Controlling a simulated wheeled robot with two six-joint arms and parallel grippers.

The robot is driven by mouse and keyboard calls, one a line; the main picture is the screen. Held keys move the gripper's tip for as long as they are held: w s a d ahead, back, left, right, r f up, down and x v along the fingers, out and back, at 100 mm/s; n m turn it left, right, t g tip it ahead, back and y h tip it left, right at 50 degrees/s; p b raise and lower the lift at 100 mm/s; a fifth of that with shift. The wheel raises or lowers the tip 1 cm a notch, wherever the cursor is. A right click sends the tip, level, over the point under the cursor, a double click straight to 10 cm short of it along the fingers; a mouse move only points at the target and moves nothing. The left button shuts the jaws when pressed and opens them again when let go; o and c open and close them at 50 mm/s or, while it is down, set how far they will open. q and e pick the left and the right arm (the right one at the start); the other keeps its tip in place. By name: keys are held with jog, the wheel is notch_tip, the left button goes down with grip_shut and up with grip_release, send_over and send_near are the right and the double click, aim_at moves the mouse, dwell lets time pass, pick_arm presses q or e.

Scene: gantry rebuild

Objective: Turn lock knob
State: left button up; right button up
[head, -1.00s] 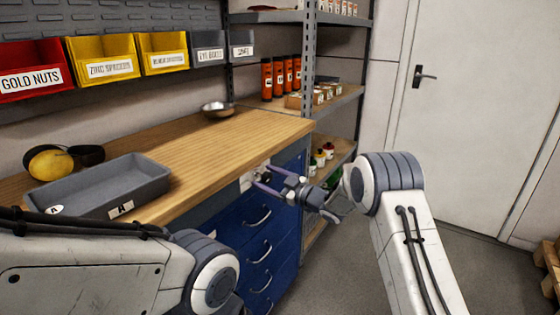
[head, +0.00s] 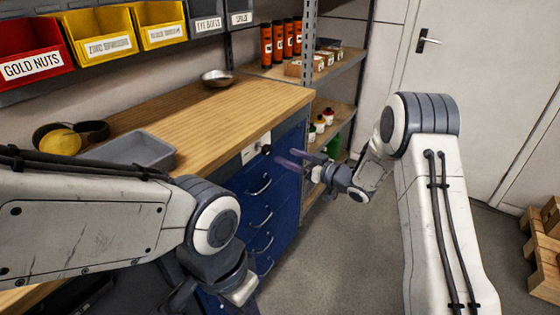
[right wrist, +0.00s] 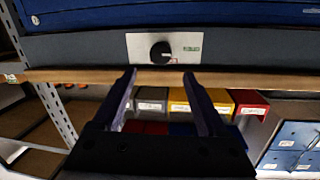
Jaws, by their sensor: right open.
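The lock knob is a small black round knob (head: 266,149) on a pale plate (head: 252,153), at the right end of the blue drawer front, under the wooden top. In the right wrist view the knob (right wrist: 161,53) sits mid-plate, with a small green mark to its right. My right gripper (head: 284,160) is open and empty. Its fingertips point at the drawer front, just right of and below the knob in the head view. In the right wrist view the fingertips (right wrist: 158,76) lie below the knob and apart from it. My left gripper (head: 205,295) shows only partly at the bottom.
Shelving (head: 345,65) stands behind my right gripper. The floor (head: 330,270) in front of the drawers is clear.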

jog(key=s+a+r+m+g+h+p, duration=0.1)
jog(key=s+a+r+h+p, duration=0.35)
jog(key=r+h, duration=0.35)
jog(key=s+r+g+h+p, duration=0.1)
jog(key=s+r+g+p, duration=0.1)
jog(key=s, duration=0.6)
jog(key=s+r+m+g+h+p, duration=0.1)
jog(key=s+r+g+p, duration=0.1)
jog(key=s, duration=0.7)
jog(key=shift+r+g+p, duration=0.4)
jog(key=shift+r+p, duration=0.5)
jog(key=shift+s, duration=0.1)
jog(key=s+d+r+g+p, duration=0.1)
jog(key=s+g, duration=0.2)
jog(key=s, duration=0.8)
jog(key=s+d+r+n+g+h+p, duration=0.1)
jog(key=s+g+p, duration=0.1)
jog(key=s, duration=0.9)
jog(key=shift+d+r+g+h, duration=0.3)
jog(key=shift+d+r+g, duration=0.05)
jog(key=shift+g, duration=0.15)
jog(key=shift+w, duration=0.1)
